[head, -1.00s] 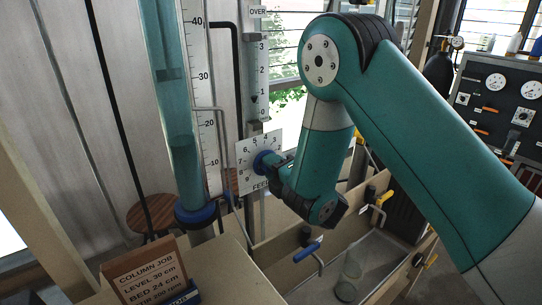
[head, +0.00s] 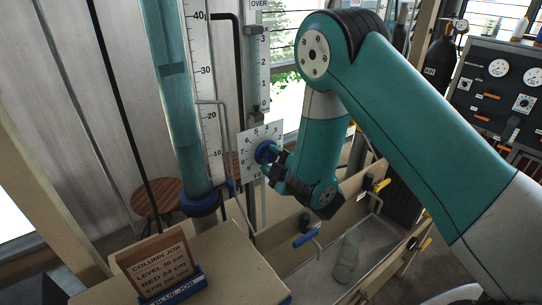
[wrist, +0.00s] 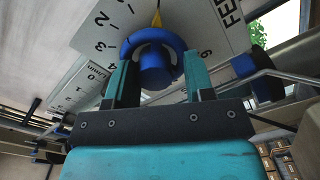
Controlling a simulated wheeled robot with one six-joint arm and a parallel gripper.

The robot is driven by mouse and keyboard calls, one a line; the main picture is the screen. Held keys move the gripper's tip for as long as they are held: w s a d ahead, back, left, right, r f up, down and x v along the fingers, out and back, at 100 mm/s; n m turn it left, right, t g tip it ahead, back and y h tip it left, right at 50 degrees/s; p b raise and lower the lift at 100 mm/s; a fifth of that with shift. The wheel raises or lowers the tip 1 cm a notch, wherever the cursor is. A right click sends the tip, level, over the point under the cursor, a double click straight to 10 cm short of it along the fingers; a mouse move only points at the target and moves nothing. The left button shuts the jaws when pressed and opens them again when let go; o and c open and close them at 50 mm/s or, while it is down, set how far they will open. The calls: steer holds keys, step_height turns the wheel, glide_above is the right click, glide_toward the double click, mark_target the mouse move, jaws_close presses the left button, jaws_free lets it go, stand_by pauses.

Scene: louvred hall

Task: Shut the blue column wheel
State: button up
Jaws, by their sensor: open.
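The blue column wheel (head: 264,152) is a round blue handwheel with a hub, mounted in front of a white numbered plate (head: 247,141) marked FEED. In the wrist view the wheel (wrist: 157,44) is straight ahead, and a yellow pointer (wrist: 157,18) shows above its rim. My gripper (wrist: 159,78) is open, with one teal finger on each side of the wheel's hub. Whether the fingers touch it I cannot tell. In the head view my gripper (head: 275,163) is right at the wheel, and my arm comes in from the right.
A clear column with a blue foot (head: 200,203) stands left of the plate beside a scale. A job card (head: 158,265) stands on the bench in front. A blue-handled valve (head: 306,239) and a trough with a glass jar (head: 346,260) lie below. A gauge panel (head: 505,90) is at right.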

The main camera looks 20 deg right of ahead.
mark_target(273, 158)
steer(key=shift+w+a+r, duration=0.1)
steer(key=shift+w+r, duration=0.2)
steer(key=shift+r, duration=0.3)
steer(key=shift+s+f+b, duration=0.15)
steer(key=shift+f+b, duration=0.05)
steer(key=shift+b, duration=0.45)
steer(key=b+v, duration=0.4)
steer(key=v, duration=0.1)
steer(key=shift+s+d+f+b, duration=0.15)
steer(key=shift+d+f+b, duration=0.05)
steer(key=shift+f+b, duration=0.1)
steer(key=shift+s+d+r, duration=0.2)
steer(key=shift+s, duration=0.35)
steer(key=shift+a, duration=0.1)
